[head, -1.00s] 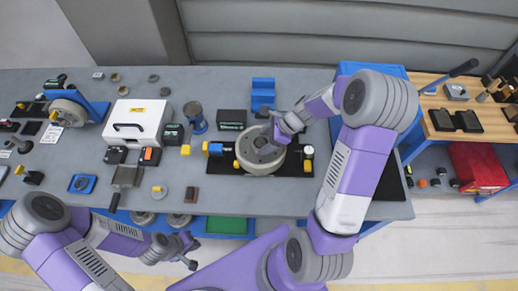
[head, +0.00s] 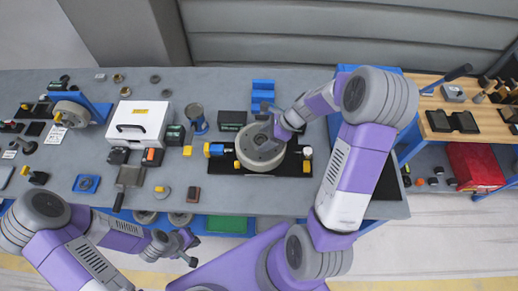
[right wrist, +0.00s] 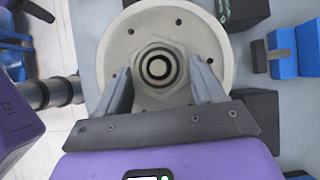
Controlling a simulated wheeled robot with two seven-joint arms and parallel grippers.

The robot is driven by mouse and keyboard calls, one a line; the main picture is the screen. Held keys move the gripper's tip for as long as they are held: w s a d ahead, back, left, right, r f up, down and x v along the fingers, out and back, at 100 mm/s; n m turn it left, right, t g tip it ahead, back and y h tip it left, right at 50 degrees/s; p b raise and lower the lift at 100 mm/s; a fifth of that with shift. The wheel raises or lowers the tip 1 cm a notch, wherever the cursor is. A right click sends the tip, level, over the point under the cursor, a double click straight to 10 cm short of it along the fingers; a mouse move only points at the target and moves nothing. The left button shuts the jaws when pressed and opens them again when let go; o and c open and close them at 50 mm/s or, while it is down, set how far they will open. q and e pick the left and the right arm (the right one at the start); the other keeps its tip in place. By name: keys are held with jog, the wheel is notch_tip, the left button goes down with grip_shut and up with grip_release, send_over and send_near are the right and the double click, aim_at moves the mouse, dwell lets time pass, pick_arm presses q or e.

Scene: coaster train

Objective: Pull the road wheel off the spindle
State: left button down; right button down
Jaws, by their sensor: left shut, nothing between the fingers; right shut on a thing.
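The road wheel (head: 252,157) is a round pale grey wheel lying flat over a black base plate (head: 225,166) on the bench. In the right wrist view the wheel (right wrist: 210,40) shows its small rim holes, a hexagonal hub (right wrist: 180,58) and a dark ringed centre, seemingly the spindle end (right wrist: 158,67). My right gripper (head: 268,138) is over the wheel; in the right wrist view its fingers (right wrist: 160,85) stand on both sides of the hub, shut on it. Whether the wheel is raised cannot be told. My left gripper (head: 192,253) is shut and empty in front of the bench.
Yellow-and-blue blocks (head: 216,150) stand beside the wheel. A blue bracket (head: 263,95) and a dark box (head: 232,120) are behind it. A white case (head: 139,121) and several small parts lie to the left. The bench front right of the plate is fairly clear.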

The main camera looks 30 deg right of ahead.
notch_tip(320, 180, up, 8)
jog(key=p, duration=0.7)
jog(key=shift+w, duration=0.2)
dwell(1.4)
jog(key=shift+r, duration=0.15)
dwell(0.3)
notch_tip(320, 180, up, 4)
jog(key=shift+f+p, duration=0.1)
jog(key=shift+p, duration=1.15)
jog(key=shift+s, duration=0.1)
